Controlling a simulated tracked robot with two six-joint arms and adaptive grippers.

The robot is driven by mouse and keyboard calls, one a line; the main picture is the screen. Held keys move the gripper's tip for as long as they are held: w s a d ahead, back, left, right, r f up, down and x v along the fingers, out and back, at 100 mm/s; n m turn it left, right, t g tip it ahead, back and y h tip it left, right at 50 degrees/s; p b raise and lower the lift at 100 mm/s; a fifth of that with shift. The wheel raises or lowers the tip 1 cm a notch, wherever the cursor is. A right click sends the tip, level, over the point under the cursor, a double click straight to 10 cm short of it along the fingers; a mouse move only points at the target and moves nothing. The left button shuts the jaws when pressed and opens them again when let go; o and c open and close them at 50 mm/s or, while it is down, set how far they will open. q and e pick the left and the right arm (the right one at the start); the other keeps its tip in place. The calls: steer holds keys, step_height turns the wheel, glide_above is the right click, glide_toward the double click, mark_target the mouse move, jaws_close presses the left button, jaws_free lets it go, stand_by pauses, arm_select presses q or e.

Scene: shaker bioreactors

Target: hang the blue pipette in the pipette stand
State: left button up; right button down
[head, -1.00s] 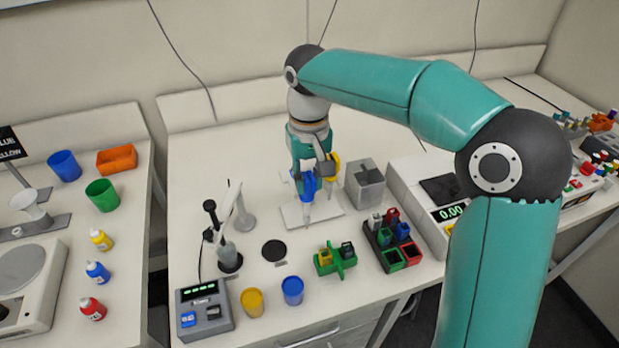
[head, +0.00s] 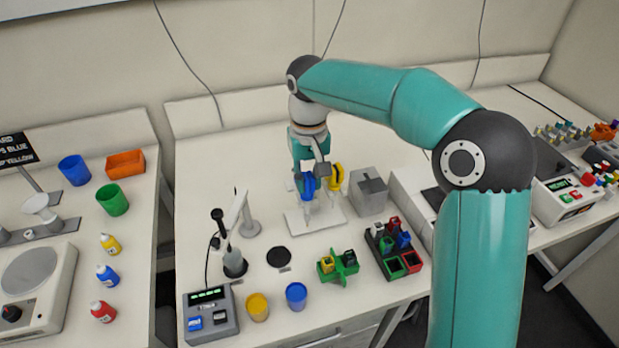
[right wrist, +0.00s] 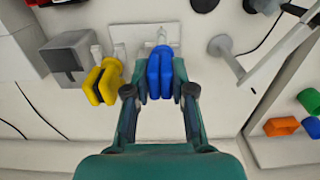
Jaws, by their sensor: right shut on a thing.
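The blue pipette (head: 307,186) is upright in my right gripper (head: 312,168), over the white base plate of the pipette stand (head: 330,215). In the right wrist view the blue pipette (right wrist: 159,72) sits between the two fingers, which are shut on it. The yellow pipette (head: 336,179) is close beside it on the right; in the right wrist view it (right wrist: 102,82) is to the left. My arm and gripper hide the stand's upper part, so I cannot tell whether the blue pipette touches its holder. My left gripper is not in view.
A grey box (head: 369,192) stands just right of the stand. In front are a green rack (head: 338,266), a dark tube tray (head: 391,250), a blue cup (head: 296,295) and a yellow cup (head: 257,306). A pole device (head: 235,262) is to the left. Bench behind the stand is clear.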

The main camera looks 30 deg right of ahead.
steer(key=shift+w+d+r+p, duration=0.1)
steer(key=shift+w+d+p, duration=0.05)
steer(key=shift+w+p, duration=0.45)
steer(key=shift+w, duration=0.25)
steer(key=shift+f, duration=0.45)
stand_by(0.4)
steer(key=c, duration=0.9)
jaws_free()
steer(key=shift+r, duration=0.1)
